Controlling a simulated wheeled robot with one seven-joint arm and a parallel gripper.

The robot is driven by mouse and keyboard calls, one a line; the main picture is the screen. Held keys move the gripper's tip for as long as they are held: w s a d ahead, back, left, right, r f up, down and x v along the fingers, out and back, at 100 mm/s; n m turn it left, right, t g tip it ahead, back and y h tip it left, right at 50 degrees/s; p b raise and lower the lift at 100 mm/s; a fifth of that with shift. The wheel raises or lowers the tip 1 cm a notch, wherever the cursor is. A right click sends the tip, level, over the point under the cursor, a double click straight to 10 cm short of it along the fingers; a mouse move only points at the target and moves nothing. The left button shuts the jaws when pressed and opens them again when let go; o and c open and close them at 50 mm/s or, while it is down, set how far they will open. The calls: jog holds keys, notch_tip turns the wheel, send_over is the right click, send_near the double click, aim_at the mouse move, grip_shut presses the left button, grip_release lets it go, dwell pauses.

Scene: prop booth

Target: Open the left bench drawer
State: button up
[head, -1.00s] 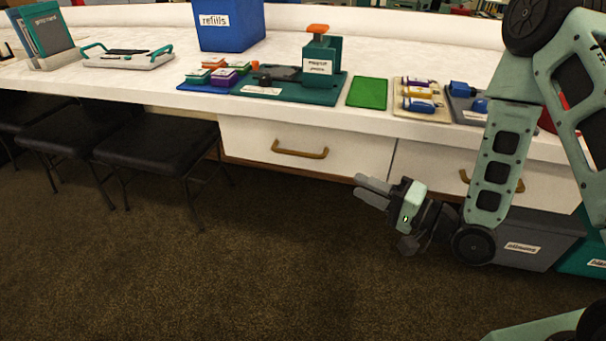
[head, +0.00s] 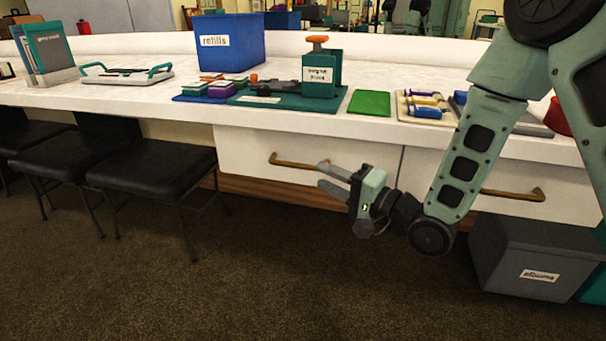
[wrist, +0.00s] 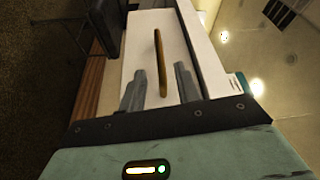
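The left bench drawer (head: 240,150) has a white front, flush with the bench and shut, with a brown bar handle (head: 292,162). My gripper (head: 322,175) is open and empty in front of the drawer, its fingertips overlapping the handle's right end in the head view. In the wrist view the handle (wrist: 158,62) shows upright between my two spread fingers (wrist: 160,82). Neither finger is seen closed on it. How far the fingertips are from the bar cannot be told exactly.
The right drawer, with its own handle (head: 515,195), is partly behind my arm. A grey bin (head: 530,250) stands beneath it. Black chairs (head: 155,172) stand left of the left drawer. The benchtop (head: 330,124) holds a blue refills box (head: 232,45) and a press (head: 320,75). Floor in front is clear.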

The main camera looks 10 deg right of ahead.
aim_at(303, 166)
jog(key=b+x, duration=0.1)
jog(key=x, duration=0.6)
grip_shut()
